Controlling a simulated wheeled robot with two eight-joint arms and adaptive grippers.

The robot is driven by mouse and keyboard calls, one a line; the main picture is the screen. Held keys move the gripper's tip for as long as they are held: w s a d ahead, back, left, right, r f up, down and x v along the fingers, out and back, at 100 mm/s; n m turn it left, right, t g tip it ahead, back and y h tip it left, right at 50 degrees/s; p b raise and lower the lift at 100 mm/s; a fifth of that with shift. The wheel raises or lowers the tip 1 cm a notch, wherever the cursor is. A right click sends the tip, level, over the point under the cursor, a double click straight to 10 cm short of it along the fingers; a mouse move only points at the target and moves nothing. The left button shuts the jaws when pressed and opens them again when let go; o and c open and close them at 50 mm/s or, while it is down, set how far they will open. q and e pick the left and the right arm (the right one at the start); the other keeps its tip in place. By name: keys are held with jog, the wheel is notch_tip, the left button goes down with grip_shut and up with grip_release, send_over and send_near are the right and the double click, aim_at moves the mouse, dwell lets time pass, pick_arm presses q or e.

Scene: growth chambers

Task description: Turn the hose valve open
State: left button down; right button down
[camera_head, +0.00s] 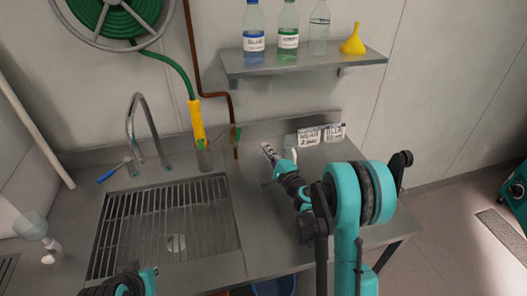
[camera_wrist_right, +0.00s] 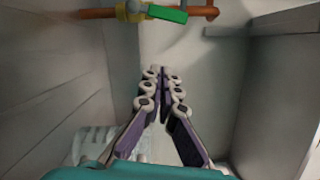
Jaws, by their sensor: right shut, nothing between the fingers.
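The hose valve has a green handle (camera_head: 235,133) on the copper pipe at the back wall, just right of the yellow nozzle. In the right wrist view its green handle (camera_wrist_right: 167,14) and yellow body (camera_wrist_right: 130,11) show at the top edge, partly cut off. There the handle lies roughly along the pipe. My right gripper (camera_head: 267,151) is right of the valve and apart from it, over the worktop. In the wrist view its fingers (camera_wrist_right: 162,76) are together and empty, below the handle in the picture. My left gripper is out of view.
A green hose (camera_head: 178,68) runs from a reel (camera_head: 105,40) to a yellow nozzle (camera_head: 196,120). A tap (camera_head: 133,125) stands behind the sink grate (camera_head: 165,228). A shelf (camera_head: 300,64) with bottles and a yellow funnel (camera_head: 353,40) hangs above. Two label cards (camera_head: 322,134) stand right of the gripper.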

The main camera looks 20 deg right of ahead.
aim_at(240, 133)
pick_arm(q)
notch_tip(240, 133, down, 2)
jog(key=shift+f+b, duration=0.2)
jog(key=shift+b, duration=0.8)
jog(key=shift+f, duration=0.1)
pick_arm(e)
jog(key=w+a+r, duration=0.1)
jog(key=w+a, duration=0.4)
jog(key=w, duration=0.1)
jog(key=shift+w+a, duration=0.25)
jog(key=shift+r, duration=0.15)
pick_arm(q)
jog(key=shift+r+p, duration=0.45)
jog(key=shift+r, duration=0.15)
pick_arm(e)
jog(key=n, duration=0.1)
jog(key=a+r+n, duration=0.1)
jog(key=n, duration=0.1)
jog(key=shift+a+g, duration=0.2)
jog(key=shift+g, duration=0.2)
